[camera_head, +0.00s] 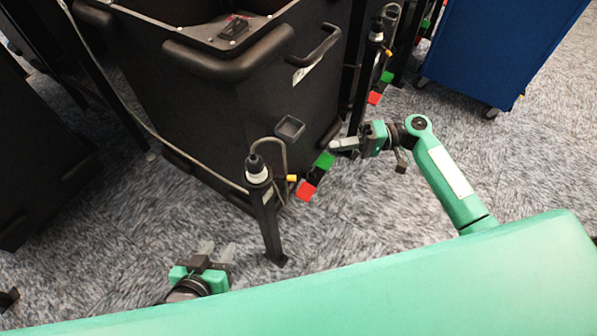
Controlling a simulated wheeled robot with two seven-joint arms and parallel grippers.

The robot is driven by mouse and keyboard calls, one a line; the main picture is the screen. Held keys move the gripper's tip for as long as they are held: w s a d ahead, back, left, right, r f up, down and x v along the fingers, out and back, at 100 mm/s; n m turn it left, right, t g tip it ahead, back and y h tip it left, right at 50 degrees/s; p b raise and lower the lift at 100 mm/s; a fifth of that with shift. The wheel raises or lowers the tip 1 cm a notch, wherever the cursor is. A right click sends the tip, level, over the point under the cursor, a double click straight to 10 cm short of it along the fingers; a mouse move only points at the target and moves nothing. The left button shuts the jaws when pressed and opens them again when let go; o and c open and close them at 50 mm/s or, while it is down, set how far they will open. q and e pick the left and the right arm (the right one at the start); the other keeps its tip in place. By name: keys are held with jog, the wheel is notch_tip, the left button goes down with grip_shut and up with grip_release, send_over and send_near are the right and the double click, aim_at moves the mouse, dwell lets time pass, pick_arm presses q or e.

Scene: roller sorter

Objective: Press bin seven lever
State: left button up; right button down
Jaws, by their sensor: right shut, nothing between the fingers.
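A lever with a green pad (324,160) above a red pad (306,191) is mounted beside a black post (267,215) in front of a black bin (225,115). No bin number can be read. My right gripper (334,146) is shut and empty, its fingers pointing left just above and right of the green pad. I cannot tell whether they touch it. My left gripper (217,250) is low in the picture, left of the post's foot, its fingers apart with nothing between them.
A second post with another green pad (387,77) and red pad (374,98) stands further back. A blue bin on wheels (500,45) is at the top right. Another dark bin (40,150) is at the left. Grey carpet (400,215) is clear between them.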

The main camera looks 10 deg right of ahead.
aim_at(284, 178)
jog(key=shift+s+r, duration=0.15)
jog(key=shift+r, duration=0.4)
jog(key=shift+a, duration=0.15)
jog(key=s+a+f, duration=0.1)
jog(key=s+a, duration=0.2)
jog(key=a, duration=0.7)
jog(key=shift+s+a+f, duration=0.15)
jog(key=shift+s+a, duration=0.05)
jog(key=shift+a, duration=0.2)
jog(key=shift+s, duration=0.1)
